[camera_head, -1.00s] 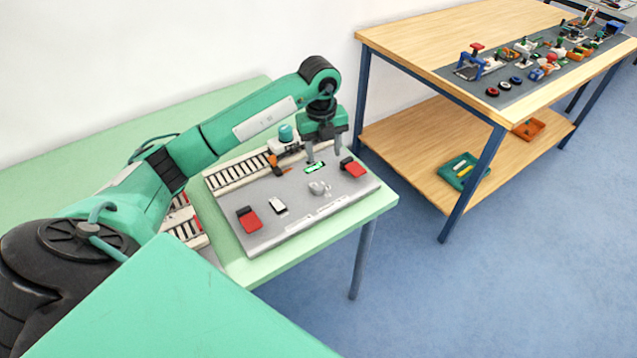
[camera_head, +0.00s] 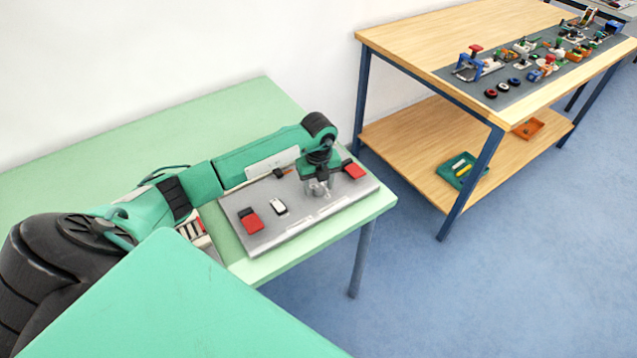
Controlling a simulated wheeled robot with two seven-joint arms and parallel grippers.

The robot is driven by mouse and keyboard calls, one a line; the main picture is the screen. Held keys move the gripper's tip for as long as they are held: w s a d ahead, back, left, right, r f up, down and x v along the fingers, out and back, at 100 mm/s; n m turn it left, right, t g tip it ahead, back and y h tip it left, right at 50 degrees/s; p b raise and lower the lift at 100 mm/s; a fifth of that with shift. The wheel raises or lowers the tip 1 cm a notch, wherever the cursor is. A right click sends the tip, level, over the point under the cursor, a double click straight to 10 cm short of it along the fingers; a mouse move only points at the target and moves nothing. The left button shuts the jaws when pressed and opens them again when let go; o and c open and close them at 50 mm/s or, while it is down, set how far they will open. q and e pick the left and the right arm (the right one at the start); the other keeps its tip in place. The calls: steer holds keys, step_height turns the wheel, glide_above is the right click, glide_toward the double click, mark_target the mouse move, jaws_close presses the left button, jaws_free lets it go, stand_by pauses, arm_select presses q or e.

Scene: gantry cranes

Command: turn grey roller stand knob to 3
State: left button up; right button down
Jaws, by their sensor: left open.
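The grey knob (camera_head: 319,189) sits on the grey panel board (camera_head: 290,229) on the green table. My left gripper (camera_head: 318,191) is right at the knob, pointing down, with its open fingers around or just beside it; I cannot tell whether they touch it. The knob is partly hidden by the gripper, and its pointer and any numbers are too small to read. My right gripper is not in view.
A wooden table (camera_head: 420,60) with several small parts stands at the right. Blue floor lies between.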

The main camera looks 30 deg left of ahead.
arm_select(q)
steer(key=shift+f, duration=0.2)
steer(key=shift+c, duration=0.4)
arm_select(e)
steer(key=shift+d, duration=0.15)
arm_select(q)
steer(key=c, duration=0.9)
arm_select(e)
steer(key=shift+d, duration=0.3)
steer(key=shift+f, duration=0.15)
